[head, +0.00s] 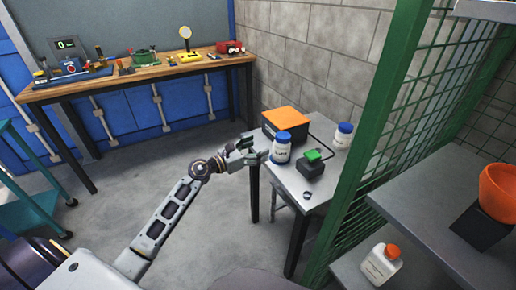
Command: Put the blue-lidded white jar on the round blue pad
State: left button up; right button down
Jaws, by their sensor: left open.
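A second blue-lidded white jar (343,136) stands farther back on the right of that table. My left gripper (262,151) is open, just left of the nearer jar, with its fingers pointing towards it. I cannot tell whether the fingers touch the jar. I cannot make out a round blue pad in this view. My right gripper is not in view.
The small table (290,180) also holds an orange-topped black box (285,121), a green-topped dark block (311,164) and a small round item (307,195). A green mesh fence (375,130) stands close on its right. A cluttered wooden bench (140,77) is behind; open floor lies left.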

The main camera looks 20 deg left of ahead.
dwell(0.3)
pick_arm(q)
jog(key=s+a+f+n+g+y, duration=0.1)
jog(key=s+a+f+n+y, duration=0.2)
jog(key=f+n, duration=0.65)
jog(key=s+f+n+g+y, duration=0.1)
jog(key=s+f+n+y, duration=0.3)
jog(key=f+n, duration=0.6)
jog(key=s+a+f+n+g+y, duration=0.1)
jog(key=s+a+f+n+y, duration=0.1)
jog(key=f+n+y, duration=0.55)
jog(key=s+d+f+n+g+h, duration=0.2)
jog(key=s+d+f+n+g, duration=0.3)
jog(key=s+f, duration=0.5)
jog(key=s+d+f+n+g+h, duration=0.3)
jog(key=s+d+f+n+g, duration=0.2)
jog(key=s, duration=1)
notch_tip(320, 180, down, 5)
jog(key=d+n, duration=0.2)
jog(key=n, duration=0.1)
jog(key=shift+d, duration=0.25)
jog(key=shift+r+h, duration=0.1)
jog(key=shift+h, duration=0.15)
